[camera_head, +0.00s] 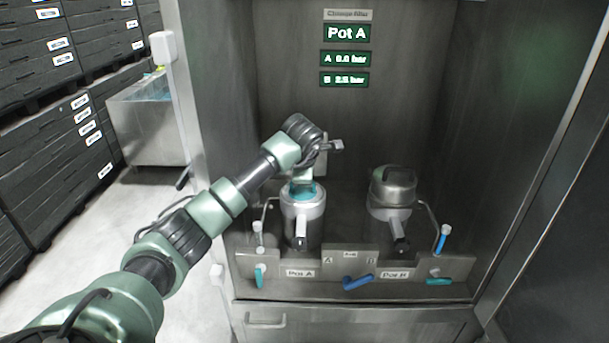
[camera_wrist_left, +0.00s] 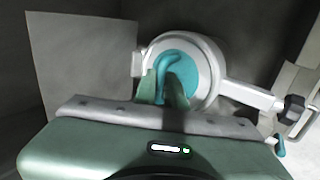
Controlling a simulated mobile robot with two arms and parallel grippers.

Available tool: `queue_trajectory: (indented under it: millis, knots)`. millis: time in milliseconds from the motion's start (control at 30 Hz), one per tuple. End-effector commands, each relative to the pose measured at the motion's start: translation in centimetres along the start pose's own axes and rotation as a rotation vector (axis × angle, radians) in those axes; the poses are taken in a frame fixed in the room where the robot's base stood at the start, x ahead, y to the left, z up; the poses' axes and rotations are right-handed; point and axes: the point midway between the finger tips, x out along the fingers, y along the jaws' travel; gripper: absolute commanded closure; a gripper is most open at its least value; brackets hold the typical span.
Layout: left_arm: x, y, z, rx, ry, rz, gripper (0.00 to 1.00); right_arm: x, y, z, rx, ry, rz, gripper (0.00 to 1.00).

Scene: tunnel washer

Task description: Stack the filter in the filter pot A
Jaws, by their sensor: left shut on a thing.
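Filter pot A (camera_head: 302,207) stands on the left of the steel bay, open at the top, with a grey-white rim. The teal filter (camera_head: 303,189) shows at its mouth. In the left wrist view the round teal filter (camera_wrist_left: 187,77) lies inside the pot's pale ring (camera_wrist_left: 208,62). My left gripper (camera_head: 303,178) is above pot A, pointing down. Its fingers (camera_wrist_left: 165,90) are shut on the filter's raised teal handle. How deep the filter sits is hidden. My right gripper is in neither view.
Pot B (camera_head: 391,190) stands to the right with a domed metal lid. A front panel (camera_head: 350,263) carries teal and blue valve handles. A screen reads Pot A (camera_head: 346,33), A 0.0 bar and B 2.5 bar. Black crates (camera_head: 60,130) are stacked at left.

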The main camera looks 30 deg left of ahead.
Motion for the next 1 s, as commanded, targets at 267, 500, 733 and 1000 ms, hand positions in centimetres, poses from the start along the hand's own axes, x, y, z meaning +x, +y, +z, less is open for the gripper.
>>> queue_trajectory:
  millis: [267, 500, 733, 1000]
  knots:
    - [0.2, -0.1, 0.0, -0.001, 0.000, 0.003, 1.00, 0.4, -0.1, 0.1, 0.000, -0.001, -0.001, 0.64]
    - [0.4, -0.2, 0.0, -0.001, 0.000, 0.001, 0.67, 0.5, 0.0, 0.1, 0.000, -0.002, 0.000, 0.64]
    - [0.4, -0.2, 0.0, 0.000, 0.000, 0.001, 0.67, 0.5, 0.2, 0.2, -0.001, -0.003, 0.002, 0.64]
    - [-1.8, 0.0, 0.0, 0.000, -0.001, 0.007, 0.67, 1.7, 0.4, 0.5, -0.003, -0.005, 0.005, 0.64]
